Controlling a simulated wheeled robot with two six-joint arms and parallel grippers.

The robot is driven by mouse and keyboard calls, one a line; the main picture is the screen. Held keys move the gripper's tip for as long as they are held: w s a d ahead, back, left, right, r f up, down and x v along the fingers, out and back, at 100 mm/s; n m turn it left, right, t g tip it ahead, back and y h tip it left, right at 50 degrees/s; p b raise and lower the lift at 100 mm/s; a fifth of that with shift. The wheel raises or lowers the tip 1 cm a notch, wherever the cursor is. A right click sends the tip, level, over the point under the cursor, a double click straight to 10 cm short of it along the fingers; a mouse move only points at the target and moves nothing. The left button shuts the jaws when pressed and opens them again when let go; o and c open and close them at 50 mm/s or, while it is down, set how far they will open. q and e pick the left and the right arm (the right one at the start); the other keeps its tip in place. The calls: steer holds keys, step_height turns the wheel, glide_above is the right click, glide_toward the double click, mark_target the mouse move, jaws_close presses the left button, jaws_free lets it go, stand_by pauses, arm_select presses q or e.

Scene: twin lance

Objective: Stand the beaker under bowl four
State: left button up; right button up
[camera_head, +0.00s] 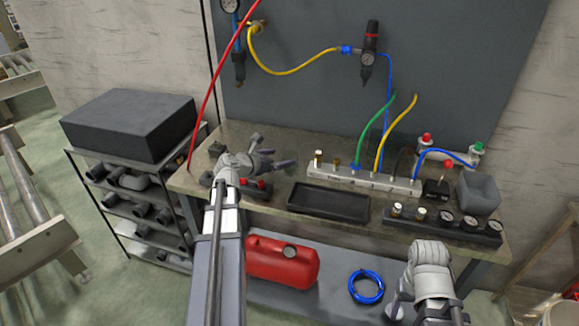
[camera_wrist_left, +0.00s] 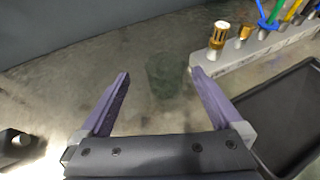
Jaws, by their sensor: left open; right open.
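A see-through, dark-tinted beaker (camera_wrist_left: 166,76) stands on the worktop in the left wrist view. It lies in line with the gap between the fingertips of my left gripper (camera_wrist_left: 160,74); I cannot tell how far beyond them it is. My left gripper (camera_head: 272,157) is open and empty over the left part of the bench in the head view, where the beaker is hard to make out. A dark regulator with a bowl (camera_head: 368,62) hangs on the back panel. I see no number marking bowl four.
A black tray (camera_head: 328,213) lies right of my left gripper. A manifold (camera_head: 365,180) with brass fittings and hoses stands behind it. A gauge strip (camera_head: 445,226) and a grey container (camera_head: 478,193) are further right. A red tank (camera_head: 283,264) sits below the bench.

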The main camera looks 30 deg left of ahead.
mark_target(295, 155)
arm_select(q)
steer(key=shift+d+f+b+x, duration=0.15)
steer(key=shift+b+x, duration=0.4)
steer(key=shift+x, duration=0.65)
steer(key=shift+d+f+b+x, duration=0.15)
steer(key=shift+b+x, duration=0.35)
steer(key=shift+x, duration=0.65)
steer(key=shift+w, duration=0.3)
steer(key=shift+d, duration=0.1)
steer(key=c, duration=1.5)
steer(key=shift+c, duration=0.2)
steer(key=shift+r, duration=0.1)
